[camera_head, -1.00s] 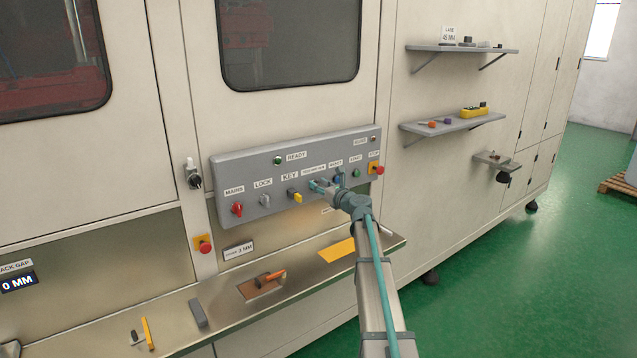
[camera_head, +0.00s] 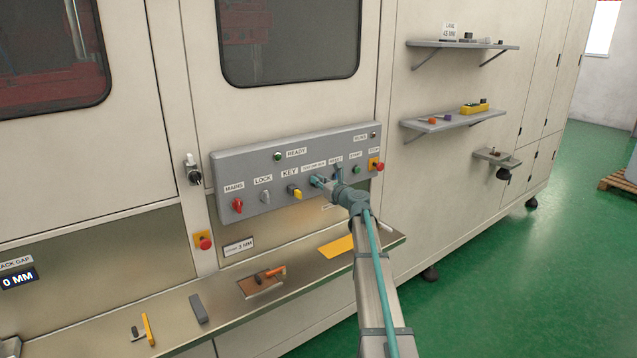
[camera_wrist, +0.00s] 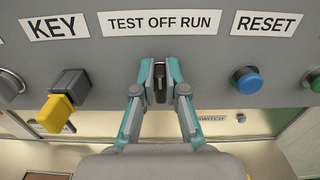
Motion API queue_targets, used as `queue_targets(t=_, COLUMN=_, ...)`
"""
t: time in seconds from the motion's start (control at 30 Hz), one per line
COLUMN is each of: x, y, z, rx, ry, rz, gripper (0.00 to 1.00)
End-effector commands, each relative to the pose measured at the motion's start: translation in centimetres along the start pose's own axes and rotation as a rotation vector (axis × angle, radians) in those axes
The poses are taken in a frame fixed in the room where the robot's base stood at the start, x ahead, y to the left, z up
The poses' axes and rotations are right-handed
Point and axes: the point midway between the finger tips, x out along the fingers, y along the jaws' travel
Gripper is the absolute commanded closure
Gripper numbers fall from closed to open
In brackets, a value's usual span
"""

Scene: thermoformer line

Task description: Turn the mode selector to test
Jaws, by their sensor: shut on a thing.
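The mode selector (camera_wrist: 160,82) is a dark knob under the label "TEST OFF RUN" (camera_wrist: 160,22) in the wrist view. My gripper (camera_wrist: 158,88) has its two teal fingers closed on either side of the knob, and the knob's pointer stands roughly upright in that view. In the head view my gripper (camera_head: 322,182) is at the grey control panel (camera_head: 235,165), and it hides the selector there.
A key switch with a yellow key (camera_wrist: 55,112) is left of my gripper, and a blue reset button (camera_wrist: 246,80) is right. The panel also carries a red mains knob (camera_head: 237,205) and a red stop button (camera_head: 379,166). A steel ledge (camera_head: 220,290) runs below.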

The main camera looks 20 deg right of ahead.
Motion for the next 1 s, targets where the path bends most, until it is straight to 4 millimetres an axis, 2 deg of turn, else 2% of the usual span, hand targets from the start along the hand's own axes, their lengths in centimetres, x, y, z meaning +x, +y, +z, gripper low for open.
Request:
queue_targets(t=0.27, x=0.00, y=0.23, z=-0.46, rx=-0.136, ry=-0.002, rz=0.000, gripper=1.00)
queue_targets(t=1.0, x=0.00, y=1.00, z=-0.82, rx=-0.739, ry=0.000, rz=-0.001, gripper=1.00)
